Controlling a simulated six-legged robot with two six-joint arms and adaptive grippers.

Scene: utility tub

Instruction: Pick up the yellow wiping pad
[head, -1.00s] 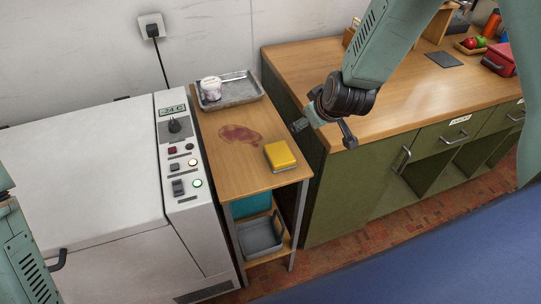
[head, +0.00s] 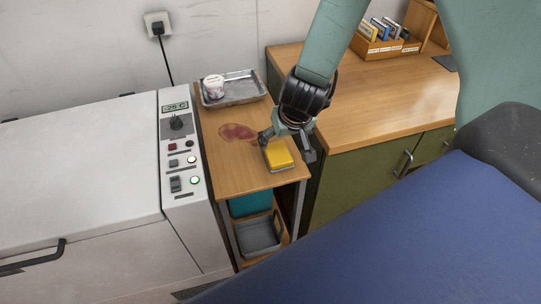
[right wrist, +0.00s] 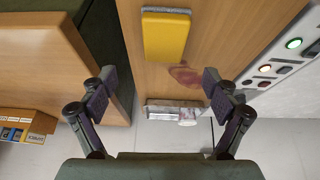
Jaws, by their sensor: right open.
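The yellow wiping pad (head: 278,154), yellow on top with a grey underside, lies flat on the small wooden side table (head: 232,183) near its front right corner. It also shows in the right wrist view (right wrist: 166,36), beyond the fingertips. My right gripper (head: 287,146) is open and empty, above the pad; its fingers cover part of the pad's back edge in the head view. In the right wrist view the two fingers (right wrist: 165,82) stand wide apart, and the pad is not between them. My left gripper is not in view.
A reddish-brown stain (head: 238,132) lies on the table beside the pad. A metal tray (head: 241,90) with a white tub (head: 213,86) stands at the back. The white freezer (head: 85,160) is at the left and the green cabinet (head: 365,165) at the right. A grey bin (head: 259,236) sits below.

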